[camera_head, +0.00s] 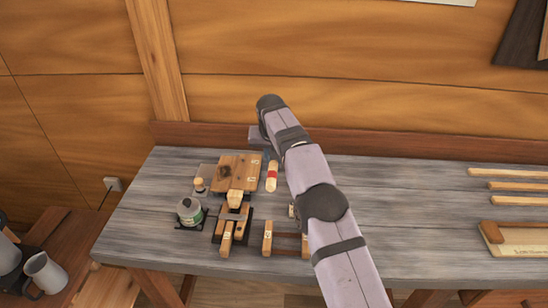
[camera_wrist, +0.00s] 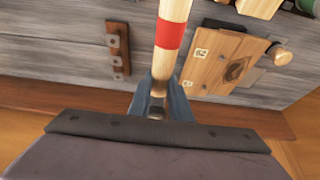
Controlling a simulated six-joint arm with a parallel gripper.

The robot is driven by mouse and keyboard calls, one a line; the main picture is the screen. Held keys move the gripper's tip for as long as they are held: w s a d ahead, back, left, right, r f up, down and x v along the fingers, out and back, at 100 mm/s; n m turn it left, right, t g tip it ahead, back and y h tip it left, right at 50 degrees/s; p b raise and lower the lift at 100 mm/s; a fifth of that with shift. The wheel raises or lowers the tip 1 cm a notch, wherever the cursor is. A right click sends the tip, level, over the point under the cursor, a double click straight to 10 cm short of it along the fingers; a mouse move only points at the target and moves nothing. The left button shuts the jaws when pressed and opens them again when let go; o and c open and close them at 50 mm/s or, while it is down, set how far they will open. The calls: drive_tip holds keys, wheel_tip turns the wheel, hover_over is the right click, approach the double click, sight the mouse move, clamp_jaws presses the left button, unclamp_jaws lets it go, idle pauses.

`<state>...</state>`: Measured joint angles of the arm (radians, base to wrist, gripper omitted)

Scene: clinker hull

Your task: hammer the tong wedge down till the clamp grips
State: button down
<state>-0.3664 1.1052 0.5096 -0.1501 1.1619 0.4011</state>
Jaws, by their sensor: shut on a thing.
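A pale wooden handle with a red band (camera_head: 272,175) is in my gripper (camera_head: 270,155), just right of a knotted wooden board. In the wrist view my gripper's fingers (camera_wrist: 161,98) are shut on the handle (camera_wrist: 170,62), which runs out of the top edge. I cannot make out a hammer head. The wooden tong clamp (camera_head: 227,238) stands on a dark base in front of the board, its two arms pointing towards the front edge. A light wooden block (camera_head: 235,197), perhaps the wedge, sits at its top. My gripper is behind and right of the clamp, apart from it.
The knotted board (camera_head: 237,172) also shows in the wrist view (camera_wrist: 222,62). A green-labelled tin (camera_head: 189,212) and a small peg (camera_head: 199,184) stand left. A wooden frame (camera_head: 267,238) lies right of the clamp, partly behind my arm. Battens (camera_head: 512,186) lie far right; the bench between is clear.

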drive_tip(key=shift+a+r, duration=0.1)
drive_tip(key=shift+r, duration=0.15)
drive_tip(key=shift+s+a+r, duration=0.1)
drive_tip(key=shift+a+r, duration=0.05)
drive_tip(key=shift+r, duration=0.15)
drive_tip(key=s+a+r+n+y+p, duration=0.1)
drive_tip(key=s+a+r+n+p, duration=0.1)
drive_tip(key=s+a+r, duration=0.2)
drive_tip(key=s+a+r+n+p, duration=0.2)
drive_tip(key=s+r, duration=0.4)
drive_tip(key=s, duration=0.5)
drive_tip(key=a+p, duration=0.1)
drive_tip(key=a, duration=0.1)
drive_tip(key=shift+a+n+y+p, duration=0.3)
drive_tip(key=shift+a+y+p, duration=0.05)
drive_tip(key=shift+a+y, duration=0.05)
